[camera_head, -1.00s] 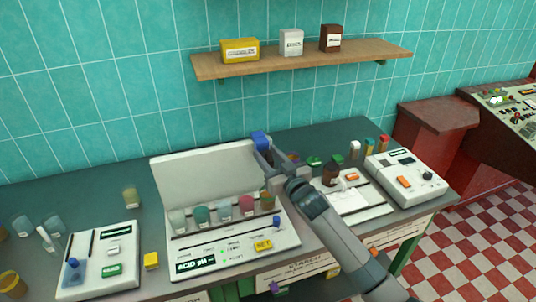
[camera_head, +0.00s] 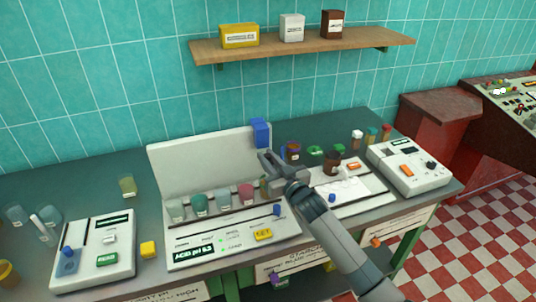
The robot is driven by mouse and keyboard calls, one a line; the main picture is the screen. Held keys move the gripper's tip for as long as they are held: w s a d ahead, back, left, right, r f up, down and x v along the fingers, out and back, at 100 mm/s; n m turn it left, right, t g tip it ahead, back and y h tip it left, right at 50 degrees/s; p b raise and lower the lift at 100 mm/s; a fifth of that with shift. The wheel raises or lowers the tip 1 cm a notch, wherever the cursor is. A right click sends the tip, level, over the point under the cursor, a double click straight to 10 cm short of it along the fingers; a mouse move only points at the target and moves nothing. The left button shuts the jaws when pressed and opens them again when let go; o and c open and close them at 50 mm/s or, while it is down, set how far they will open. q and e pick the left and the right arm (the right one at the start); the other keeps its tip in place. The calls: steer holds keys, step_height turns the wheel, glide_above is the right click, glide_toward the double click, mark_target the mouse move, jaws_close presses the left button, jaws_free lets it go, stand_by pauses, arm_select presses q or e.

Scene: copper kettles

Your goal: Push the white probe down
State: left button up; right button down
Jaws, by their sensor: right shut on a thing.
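I cannot tell for sure which thing is the white probe. A slim white stick (camera_head: 42,227) leans at the far left, beside the glass beakers. A small white piece (camera_head: 109,239) sits on the left instrument (camera_head: 122,262). My right gripper (camera_head: 266,158) is beside the right end of the raised white lid (camera_head: 205,165) of the pH case. It appears shut on a blue block (camera_head: 261,132), which stands above its fingertips. The grip itself is small and partly hidden. My left gripper is out of view.
The pH case (camera_head: 215,250) holds a row of coloured cups. A wooden shelf (camera_head: 350,45) hangs above. The dark bench (camera_head: 85,185) is bare at back left.

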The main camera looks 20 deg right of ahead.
steer(key=shift+f, duration=0.5)
steer(key=c, duration=1.6)
jaws_free()
steer(key=shift+s+f, duration=0.1)
steer(key=shift+f, duration=0.05)
steer(key=shift+s+f, duration=0.15)
steer(key=shift+f, duration=0.05)
steer(key=shift+s+f+b, duration=0.1)
steer(key=shift+s+b, duration=0.2)
steer(key=shift+s, duration=0.25)
steer(key=s+d+b, duration=0.1)
steer(key=s, duration=0.4)
steer(key=s+d+r+b, duration=0.1)
steer(key=s, duration=0.4)
steer(key=s+d+b, duration=0.1)
steer(key=s+b, duration=0.1)
steer(key=s, duration=0.3)
steer(key=shift+s+d+r, duration=0.15)
steer(key=shift+s, duration=0.1)
